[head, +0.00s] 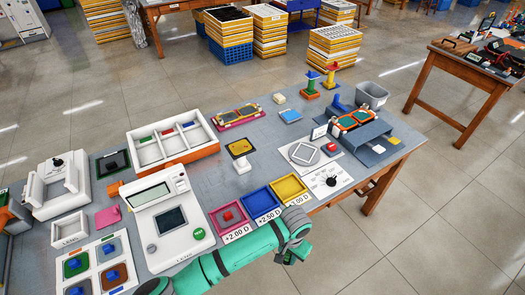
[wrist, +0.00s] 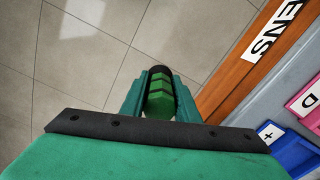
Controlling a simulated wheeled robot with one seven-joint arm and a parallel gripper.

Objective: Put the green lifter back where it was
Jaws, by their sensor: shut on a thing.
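My gripper (wrist: 160,92) is shut on a green piece with dark bands (wrist: 160,103), which looks like the green lifter. The piece sits between the two teal fingers in the wrist view, with its dark end pointing away from me. Bare floor shows behind it, and the table's wooden edge (wrist: 250,50) is to its right.
Pink (head: 212,222), blue (head: 273,202) and yellow (head: 303,187) trays lie along the front edge. A dial card (head: 340,178), a grey frame stand (head: 368,139) and a grey bin (head: 372,94) are at the right. A white compartment box (head: 206,146) stands at mid-table.

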